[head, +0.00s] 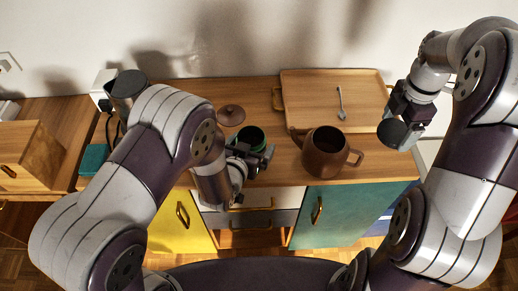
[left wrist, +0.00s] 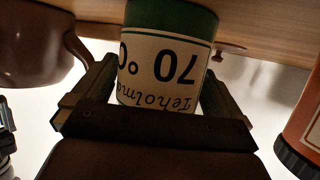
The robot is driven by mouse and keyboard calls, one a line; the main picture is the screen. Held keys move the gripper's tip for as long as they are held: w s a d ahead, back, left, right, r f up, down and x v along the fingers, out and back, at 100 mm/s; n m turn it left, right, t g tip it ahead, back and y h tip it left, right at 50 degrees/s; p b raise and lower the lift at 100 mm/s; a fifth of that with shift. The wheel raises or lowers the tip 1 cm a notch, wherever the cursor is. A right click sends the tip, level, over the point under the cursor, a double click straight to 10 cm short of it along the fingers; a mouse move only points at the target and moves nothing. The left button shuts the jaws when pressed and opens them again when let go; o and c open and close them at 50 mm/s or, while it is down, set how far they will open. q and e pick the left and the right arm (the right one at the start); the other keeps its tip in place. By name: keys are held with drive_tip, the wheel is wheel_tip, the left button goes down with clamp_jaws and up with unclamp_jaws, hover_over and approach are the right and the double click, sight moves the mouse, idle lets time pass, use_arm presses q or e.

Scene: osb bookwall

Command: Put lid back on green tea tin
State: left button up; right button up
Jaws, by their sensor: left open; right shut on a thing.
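The green tea tin (head: 251,135) stands upright and open-topped on the cabinet top, its dark inside showing. In the left wrist view the tin (left wrist: 165,75) shows a green body and a pale label, upside down in the picture. My left gripper (head: 256,154) is open, with one finger on each side of the tin. My right gripper (head: 404,118) is shut on a dark round lid (head: 392,133), held off to the right beyond the teapot, apart from the tin.
A brown teapot (head: 324,155) stands right of the tin. A small brown knobbed lid (head: 231,115) lies behind the tin. A wooden tray (head: 320,90) with a spoon (head: 341,103) lies at the back. A dark metal canister (head: 127,88) stands at the left.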

sight(258, 131)
use_arm(q)
drive_tip(key=c, duration=1.1)
drive_tip(key=shift+r, duration=0.15)
drive_tip(key=shift+r, duration=0.3)
drive_tip(key=r, duration=0.3)
drive_tip(key=shift+s+d+r, duration=0.3)
drive_tip(key=shift+r, duration=0.1)
drive_tip(key=s+d+r, duration=0.6)
drive_tip(key=s, duration=0.3)
drive_tip(key=shift+r+p, duration=0.15)
drive_tip(key=shift+p, duration=0.15)
